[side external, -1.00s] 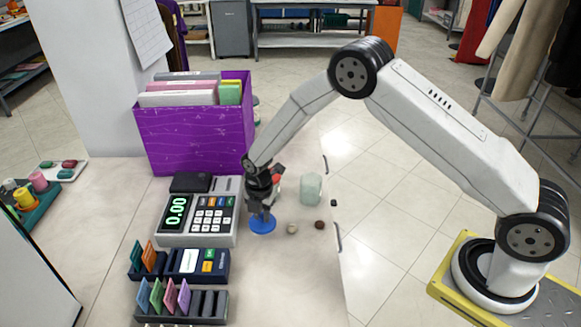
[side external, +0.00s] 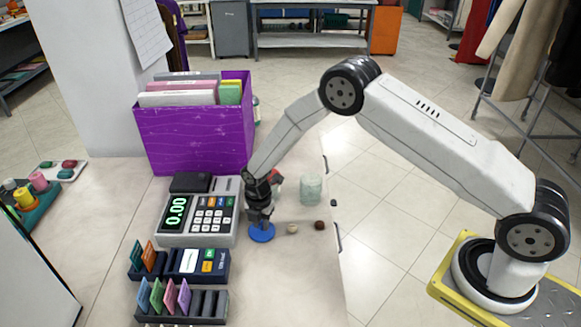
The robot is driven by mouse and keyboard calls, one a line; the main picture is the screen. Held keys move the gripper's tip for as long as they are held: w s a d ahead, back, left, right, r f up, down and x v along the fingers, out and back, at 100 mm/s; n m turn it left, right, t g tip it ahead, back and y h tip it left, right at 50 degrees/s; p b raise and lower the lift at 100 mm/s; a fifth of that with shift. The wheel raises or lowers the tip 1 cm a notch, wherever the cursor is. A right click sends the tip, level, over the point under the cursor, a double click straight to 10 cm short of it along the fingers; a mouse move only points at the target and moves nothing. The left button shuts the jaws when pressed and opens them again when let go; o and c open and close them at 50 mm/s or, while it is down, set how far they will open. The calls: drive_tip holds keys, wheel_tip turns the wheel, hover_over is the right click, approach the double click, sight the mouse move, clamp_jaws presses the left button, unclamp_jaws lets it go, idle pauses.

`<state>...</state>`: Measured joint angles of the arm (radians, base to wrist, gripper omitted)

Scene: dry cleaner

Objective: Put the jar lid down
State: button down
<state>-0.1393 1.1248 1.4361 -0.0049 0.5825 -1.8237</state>
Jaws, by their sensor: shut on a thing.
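The blue round jar lid (side external: 262,233) is at the counter's surface, or very close above it, just right of the cash register. I cannot tell if it touches. My gripper (side external: 261,221) points down and is shut on the lid from above. The lid looks about level. A pale green, translucent jar (side external: 311,189) stands upright on the counter to the right of my gripper and farther back, apart from it.
A cash register (side external: 199,213) stands close left of my gripper. A small beige ball (side external: 292,228) and a dark brown one (side external: 320,225) lie right of the lid. A purple file box (side external: 195,135) stands behind. The counter in front is clear.

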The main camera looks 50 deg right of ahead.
sight(261, 224)
drive_tip(key=shift+f, duration=0.15)
drive_tip(key=c, duration=0.5)
unclamp_jaws()
drive_tip(key=shift+c, duration=0.2)
wheel_tip(261, 224, up, 12)
idle(0.6)
drive_tip(key=shift+r, duration=0.25)
